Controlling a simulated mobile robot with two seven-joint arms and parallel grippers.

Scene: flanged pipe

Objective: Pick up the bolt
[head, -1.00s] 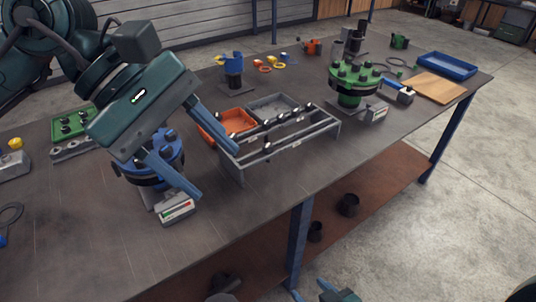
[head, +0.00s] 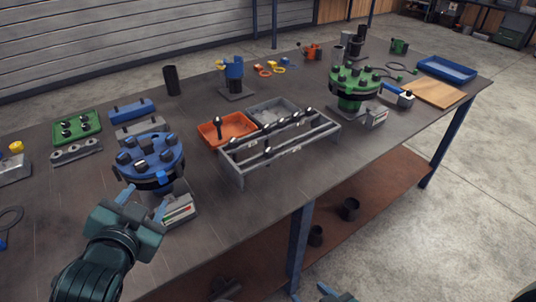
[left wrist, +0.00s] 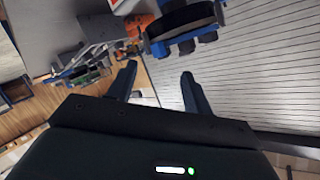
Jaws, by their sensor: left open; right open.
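Dark bolts stand on the blue flange (head: 150,163) at left, and more lie along the grey rack (head: 232,160). One bolt (head: 218,124) stands in the orange bin (head: 238,122). I cannot tell which bolt is meant. My left gripper (head: 143,200) is open and empty, low at the near side of the blue flange. In the left wrist view its two fingers (left wrist: 157,82) are apart with nothing between them, and the blue flange (left wrist: 185,42) shows beyond. My right gripper (head: 324,291) only partly shows at the bottom edge, off the table.
A green flange (head: 354,85) stands at back right, near a blue tray (head: 447,68) and a wooden board (head: 438,89). A green tray (head: 77,128) lies at left. A small box with a red-green label (head: 178,209) sits before the blue flange. The front table edge is close.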

